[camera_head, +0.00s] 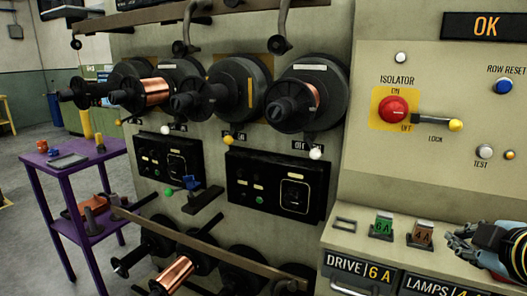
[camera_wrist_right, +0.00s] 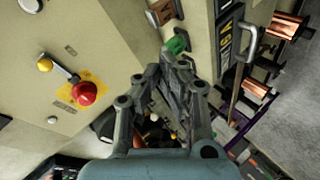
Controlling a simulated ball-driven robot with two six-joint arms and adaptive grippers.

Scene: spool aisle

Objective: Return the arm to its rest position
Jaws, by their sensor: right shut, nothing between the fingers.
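My right gripper (camera_head: 462,242) is at the lower right of the head view, by the front of the cabinet ledge, to the right of the brown 4A block. In the right wrist view the same gripper (camera_wrist_right: 168,62) has its fingers together with nothing held between them. The green 6A block (camera_head: 382,226) and the brown 4A block (camera_head: 422,233) stand on the ledge; the green block (camera_wrist_right: 176,44) also shows just past the fingertips in the wrist view. My left gripper is in neither view.
The panel has a red isolator knob (camera_head: 394,109) and a yellow-tipped lever (camera_head: 455,125). Spools, one with copper wire (camera_head: 150,92), line the rack on the left. A purple table (camera_head: 70,166) stands at far left. Open floor (camera_head: 25,215) lies beside it.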

